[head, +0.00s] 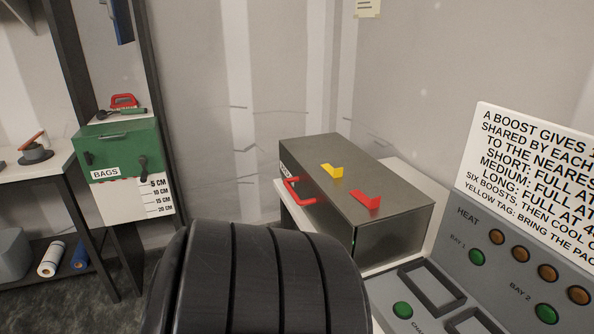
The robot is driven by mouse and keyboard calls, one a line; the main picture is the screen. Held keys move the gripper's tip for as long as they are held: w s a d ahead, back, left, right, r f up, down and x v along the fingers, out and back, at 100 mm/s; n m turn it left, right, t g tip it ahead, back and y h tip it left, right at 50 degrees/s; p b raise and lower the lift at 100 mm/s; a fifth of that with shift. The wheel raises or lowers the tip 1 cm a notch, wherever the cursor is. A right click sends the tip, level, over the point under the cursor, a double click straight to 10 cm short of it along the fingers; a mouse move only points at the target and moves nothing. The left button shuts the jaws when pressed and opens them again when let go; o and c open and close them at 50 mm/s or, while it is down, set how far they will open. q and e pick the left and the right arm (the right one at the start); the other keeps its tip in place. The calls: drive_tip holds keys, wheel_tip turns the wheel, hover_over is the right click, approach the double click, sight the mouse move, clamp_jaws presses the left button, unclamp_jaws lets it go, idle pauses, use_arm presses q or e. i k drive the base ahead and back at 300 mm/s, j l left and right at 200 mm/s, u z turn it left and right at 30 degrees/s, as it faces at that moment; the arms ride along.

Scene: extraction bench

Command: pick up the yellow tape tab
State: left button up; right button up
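The yellow tape tab (333,171) is a small bent piece on top of a grey metal box (390,208), right of the picture's middle. A similar red tab (366,200) sits on the same top, nearer and to the right. No gripper shows in the head view. A large black ribbed part, likely one of my arm links, fills the bottom middle in front of the box and hides what lies behind it.
The box has a red handle (299,191) on its left side. A control panel (500,262) with green and amber buttons and a text sign (540,165) stand at right. At left are a green box (118,148) labelled BAGS and a shelf table (38,168).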

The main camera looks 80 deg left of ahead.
sight(337, 173)
drive_tip(key=u, duration=1.7)
